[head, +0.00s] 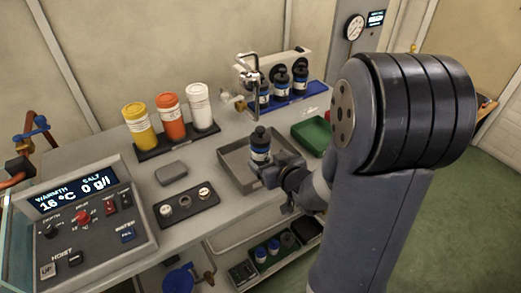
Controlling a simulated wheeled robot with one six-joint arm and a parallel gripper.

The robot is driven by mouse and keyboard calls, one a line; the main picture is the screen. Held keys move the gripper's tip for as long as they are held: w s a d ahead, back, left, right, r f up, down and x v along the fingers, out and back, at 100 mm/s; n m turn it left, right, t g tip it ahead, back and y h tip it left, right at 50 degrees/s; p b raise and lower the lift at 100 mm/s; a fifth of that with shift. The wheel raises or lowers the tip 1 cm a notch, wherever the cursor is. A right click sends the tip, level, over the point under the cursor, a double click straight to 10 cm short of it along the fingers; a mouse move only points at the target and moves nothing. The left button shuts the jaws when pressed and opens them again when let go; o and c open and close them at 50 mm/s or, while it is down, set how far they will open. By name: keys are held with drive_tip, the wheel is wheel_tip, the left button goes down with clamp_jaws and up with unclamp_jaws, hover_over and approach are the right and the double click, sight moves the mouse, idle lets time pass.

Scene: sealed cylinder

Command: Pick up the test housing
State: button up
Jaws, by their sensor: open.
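The likely test housing is a dark cylinder with a blue and white band (260,150), standing upright at the grey tray (228,160) on the bench. My gripper (270,176) is at its lower front side, open. I cannot tell whether the jaws are around the cylinder or only beside it, as its base is hidden by the gripper. Several similar dark cylinders (281,83) stand in a blue tray (293,100) at the back.
A metal tap-like fixture (253,68) stands behind the grey tray. A green tray (311,131) is to its right. Yellow, orange and white bottles (171,118) stand at back left. A control panel (87,215) is at front left. My arm hides the bench's right side.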

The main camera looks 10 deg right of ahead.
sight(260, 151)
drive_tip(key=shift+x, duration=3.85)
drive_tip(key=shift+d+f, duration=0.1)
drive_tip(key=shift+d, duration=0.1)
drive_tip(key=shift+c, duration=0.2)
drive_tip(key=c, duration=1.3)
drive_tip(key=shift+c, duration=0.9)
